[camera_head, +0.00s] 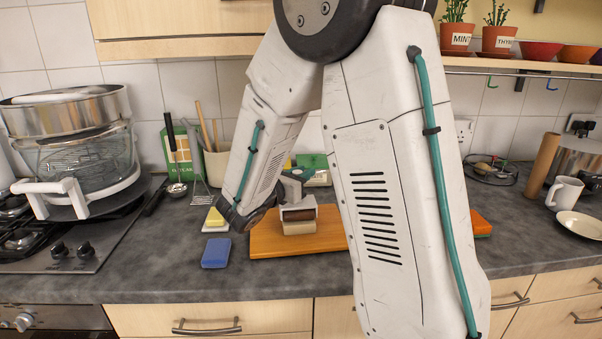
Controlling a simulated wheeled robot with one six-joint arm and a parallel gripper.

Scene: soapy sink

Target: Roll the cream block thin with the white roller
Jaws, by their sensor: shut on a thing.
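An orange-brown wooden board (270,243) lies on the grey worktop. A small cream block (299,228) sits on it, left of my upper arm link. The white roller (298,203) is right above the block, with a brown band at its lower part. I cannot tell whether the two touch. My gripper (293,186) is at the top of the roller and shut on it. Its fingers are small and partly hidden by my wrist. My arm hides the right part of the board.
A blue sponge (216,252) and a yellow wedge (214,218) on a white dish lie left of the board. A green box (314,168) stands behind it. A white mug (564,193) and plate (580,225) are far right.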

